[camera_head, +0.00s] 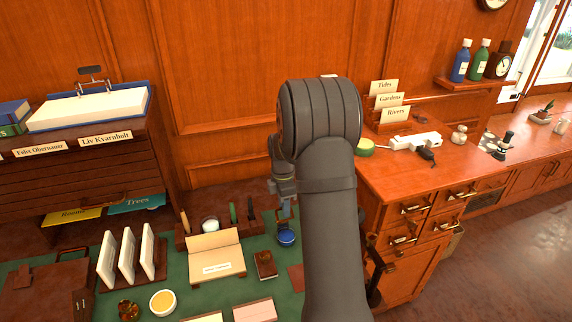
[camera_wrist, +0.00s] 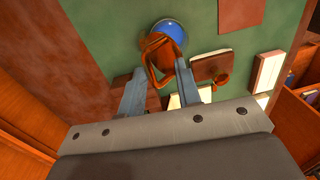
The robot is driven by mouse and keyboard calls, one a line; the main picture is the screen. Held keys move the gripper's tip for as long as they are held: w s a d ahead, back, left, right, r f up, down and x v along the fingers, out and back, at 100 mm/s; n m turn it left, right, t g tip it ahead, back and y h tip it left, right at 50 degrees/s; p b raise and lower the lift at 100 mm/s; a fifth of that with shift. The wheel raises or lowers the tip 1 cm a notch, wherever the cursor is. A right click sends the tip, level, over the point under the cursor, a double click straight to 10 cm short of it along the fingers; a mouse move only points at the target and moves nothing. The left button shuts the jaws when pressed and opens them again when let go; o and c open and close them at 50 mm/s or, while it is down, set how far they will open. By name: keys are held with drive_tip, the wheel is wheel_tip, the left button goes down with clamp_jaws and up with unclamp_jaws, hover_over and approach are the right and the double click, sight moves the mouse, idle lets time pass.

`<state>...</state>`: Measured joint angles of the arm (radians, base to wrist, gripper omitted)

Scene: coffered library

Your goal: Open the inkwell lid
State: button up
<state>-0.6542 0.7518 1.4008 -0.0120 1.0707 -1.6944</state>
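The inkwell (camera_head: 286,238) is a small round blue thing on the green desk mat, below my gripper in the head view. In the wrist view, the blue round inkwell (camera_wrist: 171,31) lies just beyond my fingertips. An orange-brown, frame-like piece (camera_wrist: 153,62) stands at its near side, between the fingertips; it may be the lid, but I cannot tell for sure. My gripper (camera_wrist: 160,72) points down with its two grey fingers apart. Whether a finger touches the brown piece is unclear. In the head view my gripper (camera_head: 285,205) is partly hidden by my arm.
A pen rack (camera_head: 187,240) stands behind. White upright cards (camera_head: 127,255) are at left. A drawer cabinet (camera_head: 405,225) is at right.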

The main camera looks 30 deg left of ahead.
wheel_tip(320, 180, up, 17)
drive_tip(key=s+d+t+y, duration=0.1)
drive_tip(key=shift+s+d, duration=0.25)
drive_tip(key=shift+d, duration=0.05)
idle(0.4)
drive_tip(key=w+a+g+h, duration=0.2)
drive_tip(key=w+a, duration=0.3)
drive_tip(key=x, duration=1.7)
drive_tip(key=shift+d+f, duration=0.1)
drive_tip(key=shift+c, duration=0.2)
clamp_jaws()
